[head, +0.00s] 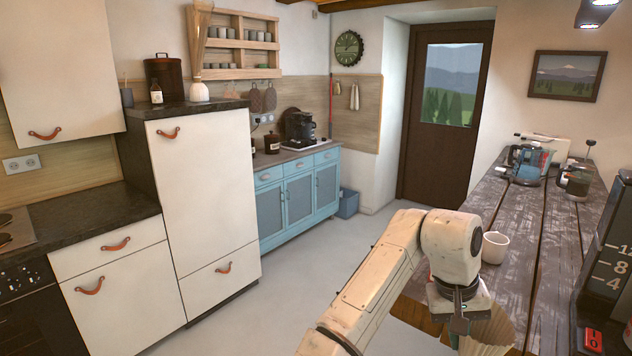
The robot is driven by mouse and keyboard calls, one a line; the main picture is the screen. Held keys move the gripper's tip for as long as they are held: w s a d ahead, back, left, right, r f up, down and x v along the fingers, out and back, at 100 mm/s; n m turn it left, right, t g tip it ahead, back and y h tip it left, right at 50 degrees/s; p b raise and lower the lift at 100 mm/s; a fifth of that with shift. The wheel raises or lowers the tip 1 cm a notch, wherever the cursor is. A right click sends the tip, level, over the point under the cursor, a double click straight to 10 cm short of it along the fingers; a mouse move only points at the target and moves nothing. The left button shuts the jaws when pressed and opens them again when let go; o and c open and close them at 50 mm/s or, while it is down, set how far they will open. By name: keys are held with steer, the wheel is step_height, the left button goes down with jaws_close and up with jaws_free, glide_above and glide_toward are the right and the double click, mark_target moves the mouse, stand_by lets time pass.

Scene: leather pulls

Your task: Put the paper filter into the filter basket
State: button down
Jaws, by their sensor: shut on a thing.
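My gripper (460,324) hangs pointing down at the left edge of the wooden table, low in the head view. It is shut on the paper filter (492,336), a tan, fluted piece that shows just below and right of the jaws. The fingers and part of the filter are hidden by the wrist. I cannot make out the filter basket. A dark coffee maker (606,270) with level marks and a red switch stands at the right edge, cut off by the frame.
A white cup (495,247) stands on the dark plank table (550,235), close behind my gripper. A glass carafe (528,165), a second dark-handled vessel (577,182) and a white appliance (546,145) stand at the far end. The table's middle is clear. Open floor lies left of the table.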

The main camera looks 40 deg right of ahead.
steer(key=w+a+f+n+t+h, duration=0.1)
steer(key=w+a+f+n, duration=0.6)
steer(key=w+a+f, duration=0.7)
steer(key=w+a+f+n, duration=0.1)
steer(key=a+f+n, duration=0.1)
steer(key=a+f, duration=0.3)
steer(key=w+a+f+n+t, duration=0.1)
steer(key=a+f, duration=0.4)
steer(key=a, duration=0.6)
steer(key=shift+a+f+n, duration=0.35)
steer(key=shift+n, duration=0.25)
steer(key=shift+w, duration=0.1)
